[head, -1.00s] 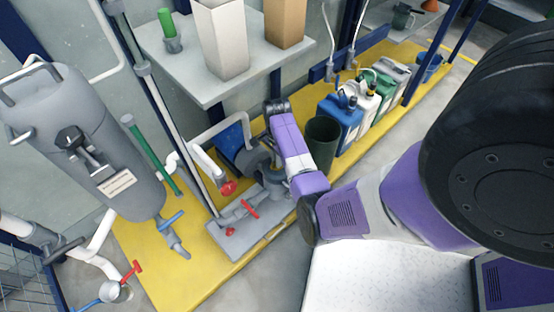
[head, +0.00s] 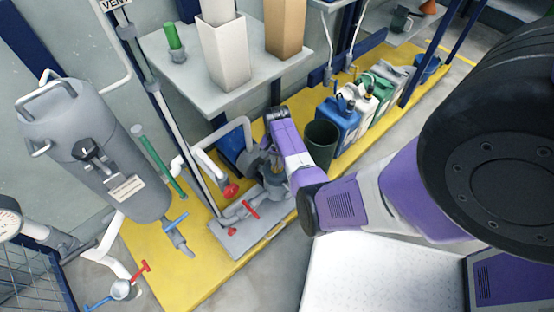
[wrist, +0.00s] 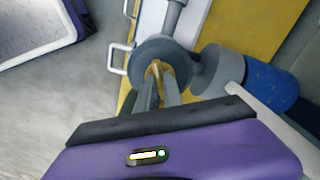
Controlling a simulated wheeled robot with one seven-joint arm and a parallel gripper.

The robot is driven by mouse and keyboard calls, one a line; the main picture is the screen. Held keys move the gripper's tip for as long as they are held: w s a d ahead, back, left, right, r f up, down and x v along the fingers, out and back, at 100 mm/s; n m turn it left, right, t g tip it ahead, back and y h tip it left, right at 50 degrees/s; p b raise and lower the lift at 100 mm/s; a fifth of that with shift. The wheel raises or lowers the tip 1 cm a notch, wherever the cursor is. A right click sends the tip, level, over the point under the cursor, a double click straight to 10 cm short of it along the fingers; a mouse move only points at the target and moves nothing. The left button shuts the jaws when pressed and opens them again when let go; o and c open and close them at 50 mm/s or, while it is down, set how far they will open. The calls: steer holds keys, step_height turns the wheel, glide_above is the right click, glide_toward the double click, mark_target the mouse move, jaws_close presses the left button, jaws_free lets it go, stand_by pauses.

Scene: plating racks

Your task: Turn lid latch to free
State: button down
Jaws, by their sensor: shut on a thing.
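In the wrist view my gripper (wrist: 160,90) reaches into a round grey fitting (wrist: 142,58). Its fingers are shut on a small yellow-orange piece (wrist: 156,68), perhaps the lid latch, which is mostly hidden by the fingers and the fitting. In the head view my arm reaches down to grey pump-like equipment (head: 250,166); the fingertips are hidden there. A dark clamp-like part (head: 92,152) sits on the front of a grey tank (head: 75,115) at the left, apart from my gripper.
Red-handled pipework (head: 240,212) stands on a yellow platform (head: 195,290). A dark green bin (head: 320,142) and several canisters (head: 337,122) stand to the right of my arm. A shelf (head: 205,82) overhangs behind. A blue cylinder (wrist: 262,85) is beside the fitting.

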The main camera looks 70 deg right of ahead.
steer(key=n+p, duration=0.2)
steer(key=n, duration=0.4)
steer(key=shift+n, duration=0.3)
steer(key=n+p, duration=0.1)
steer(key=n, duration=0.4)
steer(key=shift+n, duration=0.3)
steer(key=c, duration=1.5)
jaws_free()
step_height(320, 180, up, 8)
steer(key=p, duration=0.3)
steer(key=shift+f, duration=0.1)
